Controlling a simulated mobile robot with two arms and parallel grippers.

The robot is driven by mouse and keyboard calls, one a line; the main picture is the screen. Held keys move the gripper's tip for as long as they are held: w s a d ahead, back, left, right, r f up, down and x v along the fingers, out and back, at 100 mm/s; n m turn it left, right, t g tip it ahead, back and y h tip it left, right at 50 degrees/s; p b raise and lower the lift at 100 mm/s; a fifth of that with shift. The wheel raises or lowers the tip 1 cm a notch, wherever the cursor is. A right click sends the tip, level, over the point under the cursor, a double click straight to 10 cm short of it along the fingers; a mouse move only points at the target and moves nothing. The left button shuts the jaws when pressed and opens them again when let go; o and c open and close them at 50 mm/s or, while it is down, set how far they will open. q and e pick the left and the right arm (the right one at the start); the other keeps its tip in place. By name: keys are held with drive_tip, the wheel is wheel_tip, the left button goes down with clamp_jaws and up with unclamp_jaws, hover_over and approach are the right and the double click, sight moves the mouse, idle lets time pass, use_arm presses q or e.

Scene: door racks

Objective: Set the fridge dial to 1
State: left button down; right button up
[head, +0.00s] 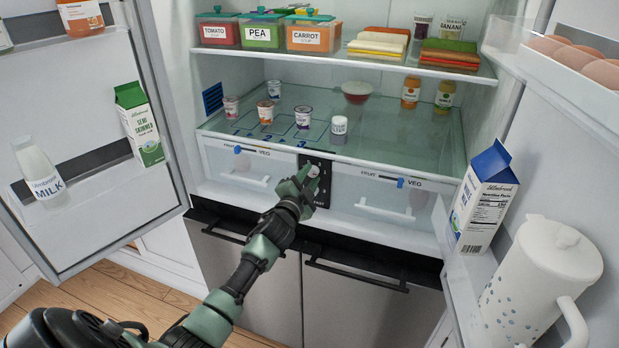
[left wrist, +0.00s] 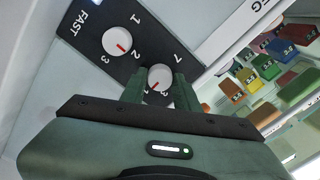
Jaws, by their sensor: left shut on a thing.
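A dark control panel (head: 324,190) with two white dials stands between the two fridge drawers. My left gripper (head: 306,180) reaches up to its upper dial (head: 313,170). In the left wrist view this dial (left wrist: 160,76) sits between the two green fingers of my left gripper (left wrist: 162,88), which are shut on it. Its red mark points down toward the gripper. A 7 shows beside it; the other numbers are small or partly hidden. The second dial (left wrist: 117,41), with 1, 2, 3 and FAST around it, is free; its red mark points near 2. My right gripper is not in view.
The fridge doors stand open on both sides. Drawers with white handles (head: 385,211) flank the panel. Above it, a glass shelf (head: 400,135) holds yogurt pots and a white-capped jar (head: 339,129). A milk carton (head: 484,198) and white jug (head: 540,275) stand at right.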

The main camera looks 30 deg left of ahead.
use_arm(q)
drive_tip(key=c, duration=1.1)
unclamp_jaws()
drive_tip(key=shift+f, duration=0.2)
drive_tip(key=shift+o, duration=0.2)
drive_tip(key=shift+r, duration=0.1)
drive_tip(key=shift+s, duration=0.1)
drive_tip(key=v, duration=0.7)
drive_tip(key=shift+s+b, duration=0.35)
drive_tip(key=shift+b, duration=0.1)
drive_tip(key=shift+d, duration=0.1)
